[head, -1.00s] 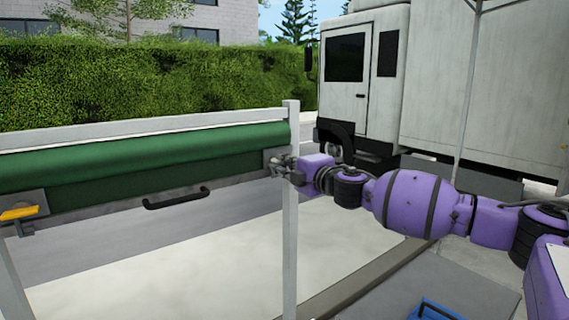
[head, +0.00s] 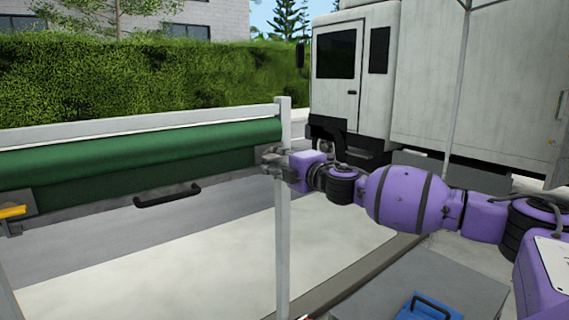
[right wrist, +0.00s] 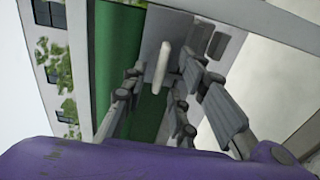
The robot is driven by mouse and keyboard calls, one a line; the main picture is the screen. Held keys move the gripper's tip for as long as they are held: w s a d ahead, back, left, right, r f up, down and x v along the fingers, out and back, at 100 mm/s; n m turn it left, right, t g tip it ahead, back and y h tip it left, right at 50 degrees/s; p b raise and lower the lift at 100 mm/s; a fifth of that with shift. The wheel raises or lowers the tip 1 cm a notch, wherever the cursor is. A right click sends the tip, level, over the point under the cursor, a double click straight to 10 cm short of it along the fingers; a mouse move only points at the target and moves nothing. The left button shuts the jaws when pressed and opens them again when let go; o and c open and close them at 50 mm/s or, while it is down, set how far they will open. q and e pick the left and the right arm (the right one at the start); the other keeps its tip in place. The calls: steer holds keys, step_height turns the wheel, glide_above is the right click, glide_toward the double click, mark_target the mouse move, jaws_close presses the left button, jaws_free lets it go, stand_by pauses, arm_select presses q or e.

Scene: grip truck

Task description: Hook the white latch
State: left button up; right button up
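The white latch (right wrist: 161,68) shows in the right wrist view as a short pale bar on a grey metal plate (right wrist: 182,38) at the end of the green roll. My right gripper (right wrist: 165,78) is open, with its fingers on either side of the latch; I see no clear contact. In the head view, my right gripper (head: 270,158) is at the right end of the green roll (head: 140,155), by the white post (head: 283,210), and hides the latch there. My left gripper is not in view.
A yellow handle (head: 12,211) sits on the roll's left end, and a black handle (head: 168,196) hangs below the roll. A white truck (head: 350,75) stands behind. A blue case (head: 428,307) is at the lower right. A hedge (head: 140,85) lines the back.

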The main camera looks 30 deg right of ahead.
steer(key=s+d, duration=0.1)
steer(key=s, duration=1)
steer(key=shift+s, duration=0.4)
stand_by(0.4)
